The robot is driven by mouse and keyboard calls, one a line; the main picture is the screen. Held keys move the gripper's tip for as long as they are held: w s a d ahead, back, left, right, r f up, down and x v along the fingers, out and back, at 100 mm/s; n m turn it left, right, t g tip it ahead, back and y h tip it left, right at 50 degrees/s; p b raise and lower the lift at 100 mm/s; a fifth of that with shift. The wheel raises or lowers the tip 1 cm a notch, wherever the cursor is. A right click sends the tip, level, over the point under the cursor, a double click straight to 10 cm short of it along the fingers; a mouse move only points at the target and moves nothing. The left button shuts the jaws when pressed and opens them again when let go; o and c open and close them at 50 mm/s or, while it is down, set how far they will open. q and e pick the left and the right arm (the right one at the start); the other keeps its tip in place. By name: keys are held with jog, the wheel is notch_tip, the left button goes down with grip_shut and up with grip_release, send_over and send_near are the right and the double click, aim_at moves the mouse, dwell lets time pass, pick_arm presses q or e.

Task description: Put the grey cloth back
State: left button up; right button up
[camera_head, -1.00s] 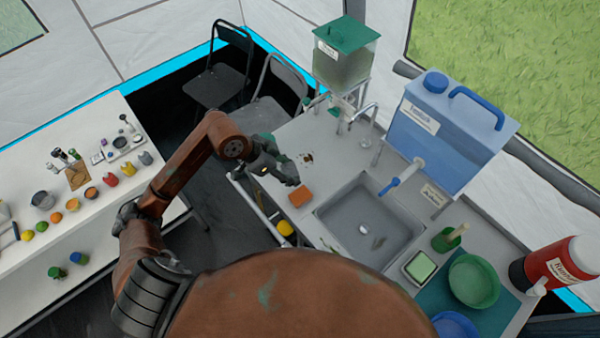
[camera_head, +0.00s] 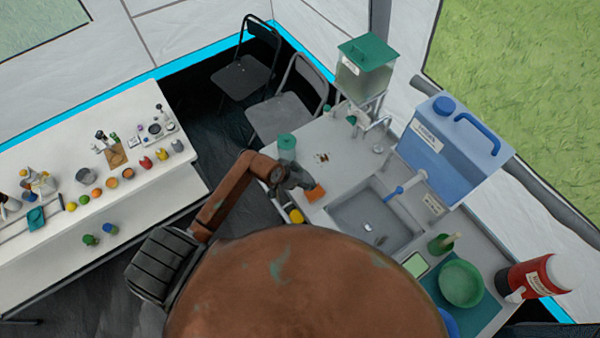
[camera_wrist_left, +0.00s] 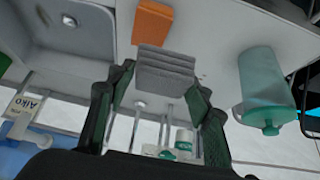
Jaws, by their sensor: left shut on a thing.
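My left gripper (camera_head: 298,179) is over the near left edge of the sink counter (camera_head: 345,155), beside the orange sponge (camera_head: 315,193). In the left wrist view its green fingers (camera_wrist_left: 160,80) are shut on the folded grey cloth (camera_wrist_left: 165,66), which shows ridged layers. The cloth appears just beside the orange sponge (camera_wrist_left: 153,22) there; I cannot tell whether it touches the counter. In the head view the cloth is hard to tell from the dark gripper. My right gripper is not in view.
A teal lidded jar (camera_head: 286,147) stands close to the gripper. The sink (camera_head: 375,222) lies to the right, with the blue water container (camera_head: 448,150) behind it. A dark spotted patch (camera_head: 321,157) marks the counter. A white table (camera_head: 150,205) with several items is at left.

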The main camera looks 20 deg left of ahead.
pick_arm(q)
jog(key=w+a+f, duration=0.1)
jog(key=w+f, duration=0.1)
jog(key=w+a+f, duration=0.3)
jog(key=w+f, duration=0.1)
jog(key=f, duration=0.1)
jog(key=shift+a, duration=0.4)
jog(key=shift+f+p, duration=0.35)
jog(key=shift+f, duration=1.25)
jog(key=shift+f, duration=0.15)
jog(key=o, duration=1)
jog(key=v, duration=1.2)
jog(key=shift+a, duration=0.15)
